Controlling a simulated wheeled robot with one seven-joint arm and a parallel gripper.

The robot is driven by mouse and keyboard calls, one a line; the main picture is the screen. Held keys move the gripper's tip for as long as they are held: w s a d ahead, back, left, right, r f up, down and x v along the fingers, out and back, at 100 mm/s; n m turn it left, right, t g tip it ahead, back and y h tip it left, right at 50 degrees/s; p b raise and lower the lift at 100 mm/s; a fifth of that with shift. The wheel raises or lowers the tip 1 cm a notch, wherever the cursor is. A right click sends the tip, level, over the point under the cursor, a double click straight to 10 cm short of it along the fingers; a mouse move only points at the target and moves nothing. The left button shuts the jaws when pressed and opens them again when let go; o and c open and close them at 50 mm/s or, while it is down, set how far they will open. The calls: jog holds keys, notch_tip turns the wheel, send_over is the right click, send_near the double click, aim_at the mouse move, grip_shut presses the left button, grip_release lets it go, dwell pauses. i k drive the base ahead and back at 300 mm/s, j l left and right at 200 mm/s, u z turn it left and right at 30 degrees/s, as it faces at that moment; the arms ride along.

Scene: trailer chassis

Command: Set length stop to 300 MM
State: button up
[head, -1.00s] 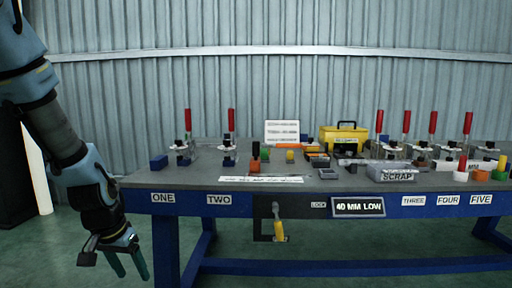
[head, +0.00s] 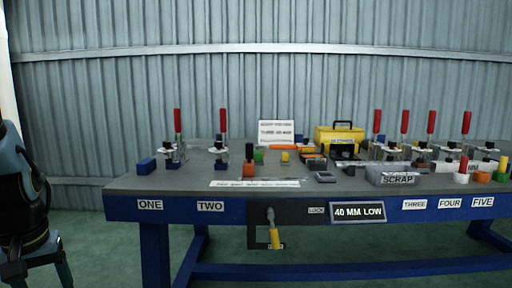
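My gripper (head: 42,280) hangs at the lower left, left of the bench and apart from it. Two teal fingers show spread apart with nothing seen between them; their tips are cut off by the bottom edge. A display (head: 358,212) on the bench front reads "40 MM LOW". Left of it are a small LOCK label (head: 316,210) and a crank-like lever with a yellow handle (head: 275,238) hanging down. A white strip (head: 255,183) with unreadable marks lies along the bench top's front. I cannot tell which part is the length stop.
The blue-framed bench (head: 190,187) carries red-handled clamps, such as one above TWO (head: 223,122), and others above labels THREE to FIVE. Coloured blocks, a white sign (head: 276,132), a yellow case (head: 339,134) and a SCRAP bin (head: 398,180) stand on top. Floor before the bench is clear.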

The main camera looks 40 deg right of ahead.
aim_at(248, 165)
jog(key=i+l+z, duration=0.2)
jog(key=i, duration=0.25)
jog(key=i+l+z, duration=0.2)
jog(key=i, duration=0.25)
jog(key=l, duration=0.05)
